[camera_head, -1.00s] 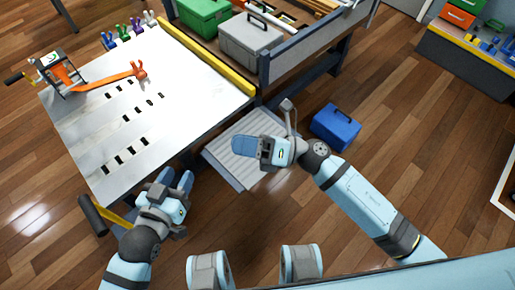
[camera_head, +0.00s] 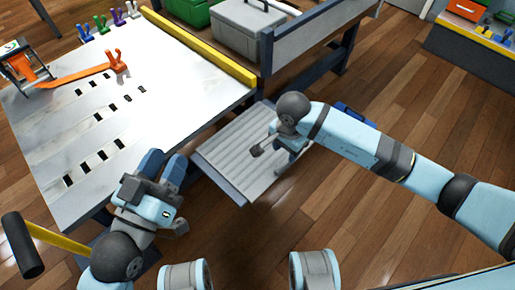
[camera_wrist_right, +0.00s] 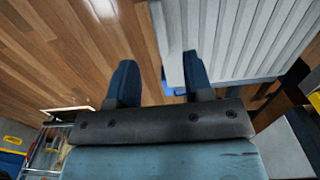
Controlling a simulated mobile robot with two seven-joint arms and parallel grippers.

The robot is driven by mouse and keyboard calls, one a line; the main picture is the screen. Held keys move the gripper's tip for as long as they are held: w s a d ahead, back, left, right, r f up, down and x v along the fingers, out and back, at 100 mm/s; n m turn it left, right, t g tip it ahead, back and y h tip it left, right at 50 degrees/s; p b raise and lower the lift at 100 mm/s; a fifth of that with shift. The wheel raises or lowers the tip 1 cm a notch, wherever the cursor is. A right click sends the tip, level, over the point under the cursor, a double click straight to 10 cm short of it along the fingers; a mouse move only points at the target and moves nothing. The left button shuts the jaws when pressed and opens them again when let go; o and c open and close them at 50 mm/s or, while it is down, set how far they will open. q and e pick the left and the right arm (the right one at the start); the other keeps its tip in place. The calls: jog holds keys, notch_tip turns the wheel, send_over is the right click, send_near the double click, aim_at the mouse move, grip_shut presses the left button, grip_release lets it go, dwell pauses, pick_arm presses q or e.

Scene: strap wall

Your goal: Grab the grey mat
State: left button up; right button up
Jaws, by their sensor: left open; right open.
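The grey mat (camera_head: 232,158) is a ribbed, light grey slab lying low beside the white table, in the middle of the head view. It also fills the upper right of the right wrist view (camera_wrist_right: 250,38). My right gripper (camera_head: 284,165) is over the mat's right side, pointing down. In the right wrist view my open right gripper (camera_wrist_right: 158,68) has one finger over the wood floor and the other overlapping the mat's edge; I cannot tell whether it touches. My left gripper (camera_head: 163,164) is open and empty at the white table's near edge.
The white slotted table (camera_head: 75,120) with a yellow edge strip (camera_head: 200,50) stands on the left. A grey toolbox (camera_head: 248,28) sits on the workbench behind. A blue box (camera_head: 352,115) is partly hidden behind my right arm. The wood floor at right (camera_head: 440,120) is clear.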

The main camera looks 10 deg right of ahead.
aim_at(285, 163)
notch_tip(285, 163, down, 3)
jog(key=shift+f+b, duration=0.1)
jog(key=shift+b, duration=0.2)
notch_tip(285, 163, down, 5)
jog(key=shift+w+d+f+b, duration=0.1)
jog(key=shift+d+b, duration=0.05)
jog(key=shift+b, duration=1.1)
pick_arm(q)
jog(key=f+g, duration=0.1)
jog(key=f, duration=0.1)
jog(key=f+g, duration=0.1)
jog(key=f, duration=0.2)
jog(key=shift+w+d+m, duration=0.15)
jog(key=shift+d+m, duration=0.05)
jog(key=shift+m, duration=0.1)
pick_arm(e)
grip_shut()
